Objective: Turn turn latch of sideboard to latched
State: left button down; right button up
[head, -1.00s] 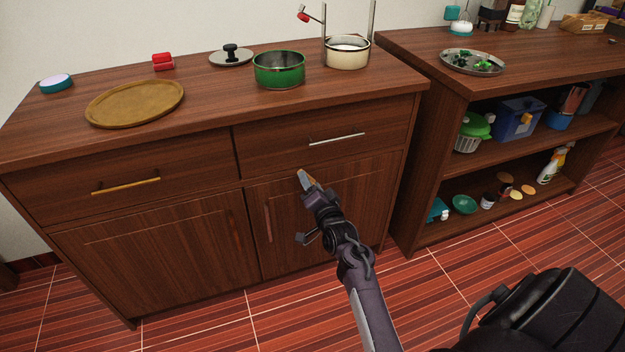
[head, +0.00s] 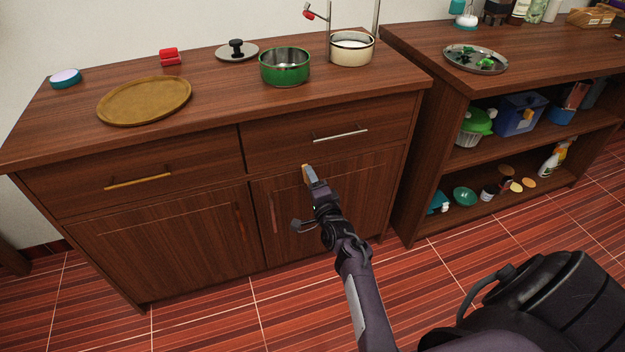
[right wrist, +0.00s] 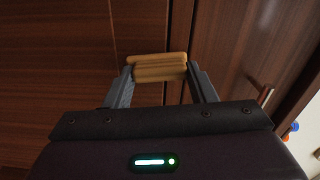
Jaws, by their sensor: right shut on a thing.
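The sideboard (head: 150,225) is dark brown wood with two drawers above two doors. Its turn latch (right wrist: 158,67) is a small tan bar, lying about level in the right wrist view, against the dark front near a vertical seam. In the head view only a small tan bit of the latch (head: 306,172) shows at my fingertips, below the right drawer. My right gripper (head: 310,177) is shut on the latch; its fingers stand at the bar's two ends in the right wrist view. My left gripper is not in view.
The right drawer's silver handle (head: 340,133) is just above my right gripper. A reddish door handle (head: 273,213) is to its left. A green pot (head: 285,69) and a tan oval tray (head: 143,101) stand on top. An open shelf unit (head: 430,170) stands to the right.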

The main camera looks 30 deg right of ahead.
dwell(0.4)
jog(key=o, duration=1)
